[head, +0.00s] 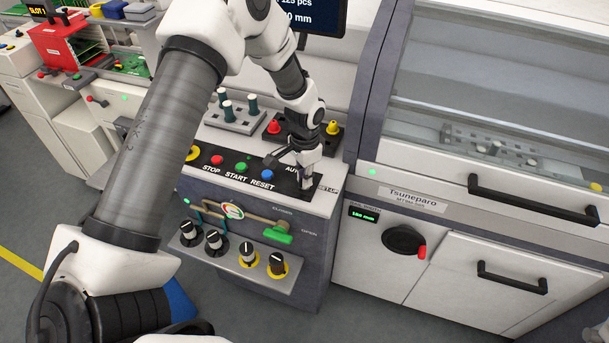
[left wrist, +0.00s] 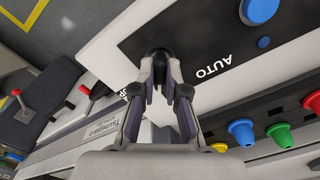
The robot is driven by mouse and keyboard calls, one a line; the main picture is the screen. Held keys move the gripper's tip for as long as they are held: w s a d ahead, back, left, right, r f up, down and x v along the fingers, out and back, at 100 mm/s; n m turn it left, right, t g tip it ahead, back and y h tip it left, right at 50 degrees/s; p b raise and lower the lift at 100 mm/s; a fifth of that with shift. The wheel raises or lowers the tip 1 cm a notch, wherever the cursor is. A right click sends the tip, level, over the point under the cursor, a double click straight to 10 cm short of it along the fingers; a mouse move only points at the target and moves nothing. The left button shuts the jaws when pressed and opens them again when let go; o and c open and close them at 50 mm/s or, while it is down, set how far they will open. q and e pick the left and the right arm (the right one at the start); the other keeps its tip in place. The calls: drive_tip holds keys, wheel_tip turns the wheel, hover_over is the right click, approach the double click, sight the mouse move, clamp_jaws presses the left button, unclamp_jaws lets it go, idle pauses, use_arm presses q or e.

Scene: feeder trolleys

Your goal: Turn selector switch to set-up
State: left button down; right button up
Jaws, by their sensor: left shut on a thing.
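The selector switch is a black knob (left wrist: 160,54) on the black strip of the control panel. In the left wrist view it sits between my left gripper's fingertips (left wrist: 160,72), which are closed around it. The word AUTO stands to one side of it, and a partly hidden label ends in UP on the other. In the head view my left gripper (head: 306,186) points down at the right end of the control panel (head: 225,163) and hides most of the switch. The knob's pointing direction cannot be made out.
STOP, START and RESET buttons (head: 267,174) lie left of the gripper. Behind stand a grey block with dark pegs (head: 235,117) and a dark holder with red and yellow nozzles (head: 333,128). Below are a green valve handle (head: 278,235) and black knobs (head: 248,252). The Tsuneparo machine (head: 420,215) is to the right.

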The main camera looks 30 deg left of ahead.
use_arm(q)
drive_tip(key=m, duration=0.4)
drive_tip(key=shift+m, duration=0.3)
idle(0.5)
drive_tip(key=c, duration=1.2)
unclamp_jaws()
drive_tip(key=shift+w+d+f, duration=0.1)
wheel_tip(320, 180, up, 12)
